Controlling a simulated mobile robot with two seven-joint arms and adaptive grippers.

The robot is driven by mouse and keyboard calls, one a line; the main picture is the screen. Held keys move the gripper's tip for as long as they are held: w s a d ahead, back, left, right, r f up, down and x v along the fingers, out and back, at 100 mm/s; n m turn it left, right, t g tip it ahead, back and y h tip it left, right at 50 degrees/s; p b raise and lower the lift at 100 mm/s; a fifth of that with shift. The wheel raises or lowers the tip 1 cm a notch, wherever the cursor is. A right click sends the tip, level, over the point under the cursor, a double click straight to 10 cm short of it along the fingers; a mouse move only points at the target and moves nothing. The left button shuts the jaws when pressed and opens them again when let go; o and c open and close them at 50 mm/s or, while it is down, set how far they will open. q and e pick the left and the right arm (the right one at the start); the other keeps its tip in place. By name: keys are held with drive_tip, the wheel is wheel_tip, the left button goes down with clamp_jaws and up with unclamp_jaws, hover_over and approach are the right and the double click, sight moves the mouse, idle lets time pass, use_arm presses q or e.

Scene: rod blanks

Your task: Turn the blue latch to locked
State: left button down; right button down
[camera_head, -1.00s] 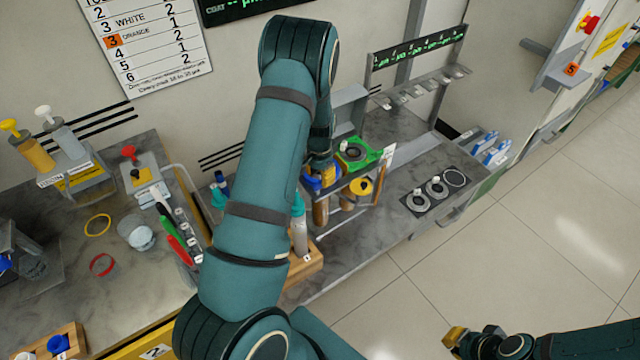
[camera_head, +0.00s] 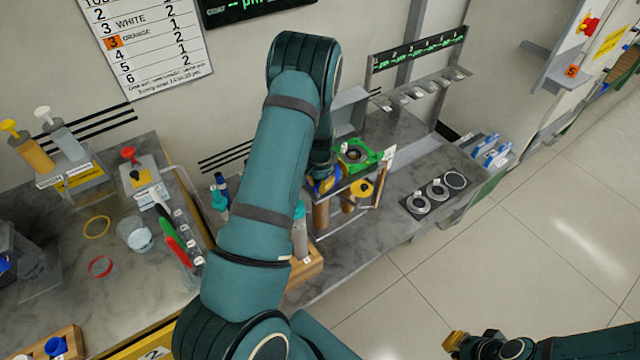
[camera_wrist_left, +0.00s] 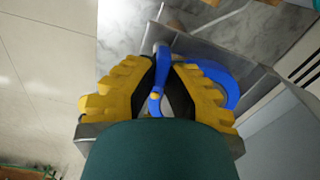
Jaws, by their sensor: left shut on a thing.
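The blue latch (camera_wrist_left: 162,66) shows in the left wrist view as a narrow blue lever between my left gripper's yellow fingers. A curved blue part (camera_wrist_left: 224,82) lies beside it on the right, on a grey fixture. My left gripper (camera_wrist_left: 157,92) is shut on the lever. In the head view my left gripper (camera_head: 326,186) is down at the stand with the green fixture (camera_head: 357,155), and my arm hides most of the latch. My right gripper (camera_head: 454,341) is at the bottom right over the floor, far from the latch; its finger opening is unclear.
A plate with several round rings (camera_head: 438,191) lies to the right on the grey bench. A wooden block (camera_head: 305,268) with bottles stands close to my left arm. The left table holds pumps, a yellow ring (camera_head: 97,226) and cups. Open floor lies at the right.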

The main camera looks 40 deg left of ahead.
use_arm(q)
drive_tip(key=n, duration=0.4)
drive_tip(key=shift+a, duration=0.2)
drive_tip(key=shift+s+a+f+n, duration=0.1)
drive_tip(key=shift+s+n, duration=0.05)
drive_tip(key=shift+n, duration=1.75)
drive_tip(key=c, duration=1)
unclamp_jaws()
drive_tip(key=shift+c, duration=0.2)
